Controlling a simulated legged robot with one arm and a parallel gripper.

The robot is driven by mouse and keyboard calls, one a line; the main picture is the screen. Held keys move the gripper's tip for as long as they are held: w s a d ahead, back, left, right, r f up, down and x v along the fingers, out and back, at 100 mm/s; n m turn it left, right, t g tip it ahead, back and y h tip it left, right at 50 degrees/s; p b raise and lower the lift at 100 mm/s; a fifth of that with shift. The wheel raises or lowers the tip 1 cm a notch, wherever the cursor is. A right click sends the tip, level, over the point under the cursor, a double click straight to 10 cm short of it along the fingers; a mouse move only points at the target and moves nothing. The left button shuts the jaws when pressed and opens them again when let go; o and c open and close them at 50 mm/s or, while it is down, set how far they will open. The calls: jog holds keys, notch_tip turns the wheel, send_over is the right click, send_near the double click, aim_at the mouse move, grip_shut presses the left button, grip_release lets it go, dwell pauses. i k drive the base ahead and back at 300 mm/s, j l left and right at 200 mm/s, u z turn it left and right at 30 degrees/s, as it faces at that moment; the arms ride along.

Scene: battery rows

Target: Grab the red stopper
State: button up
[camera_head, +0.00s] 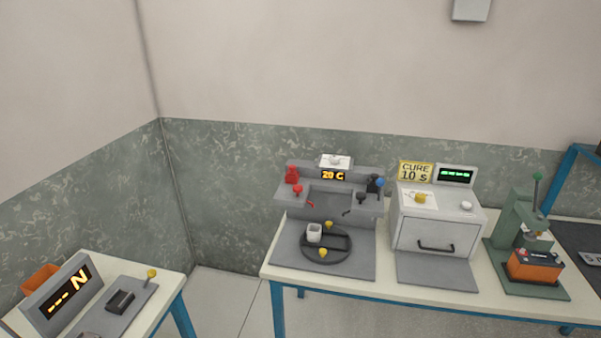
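A small red bottle-shaped piece (292,175) stands on the left shoulder of a grey station (318,210) on the far table. A red knob (298,190) sits just in front of it, with a small red lever (310,204) below. I cannot tell for sure which red piece is the stopper. A dark piece with a blue part (376,184) and a black knob (361,197) stand on the right shoulder. My gripper is not in view.
A white cup (314,233) stands on the station's round dark plate beside yellow knobs. A grey oven (437,220) and a green press (522,232) with an orange battery (535,266) are to the right. A second table (165,270) is at lower left, with floor between.

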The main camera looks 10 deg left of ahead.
aim_at(291, 172)
jog(key=i+j+u, duration=0.35)
jog(key=j, duration=0.15)
jog(key=i+j+u, duration=0.7)
jog(key=i, duration=0.5)
